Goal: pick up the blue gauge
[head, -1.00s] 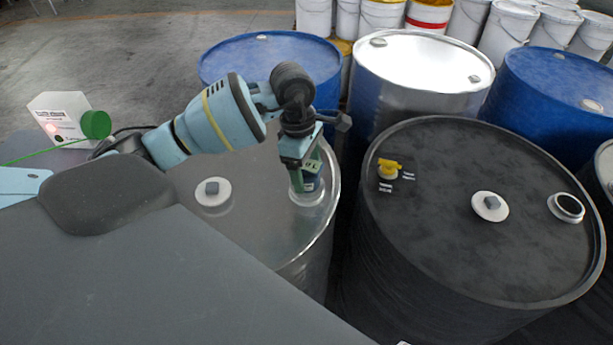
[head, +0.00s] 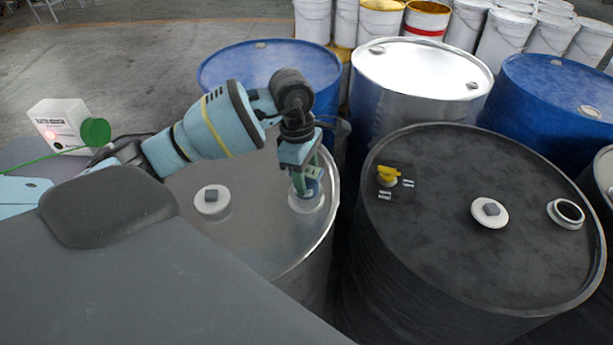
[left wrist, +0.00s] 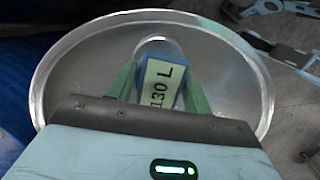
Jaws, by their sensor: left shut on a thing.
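The blue gauge (left wrist: 164,77) shows in the left wrist view between my left gripper's green fingers, with a pale label reading "130 L". In the head view a small part of the gauge (head: 313,188) shows beside the fingers, over a pale round fitting (head: 306,204) on the silver drum (head: 250,235). My left gripper (head: 304,188) points down there and is shut on the gauge; it also shows in the left wrist view (left wrist: 160,88). The fingers hide much of the gauge in the head view. I cannot tell whether its base touches the fitting. My right gripper is not in view.
A white plug (head: 212,199) sits on the same silver lid. Blue drums (head: 268,62) and another silver drum (head: 420,75) stand behind. A white box (head: 60,124) is at the left.

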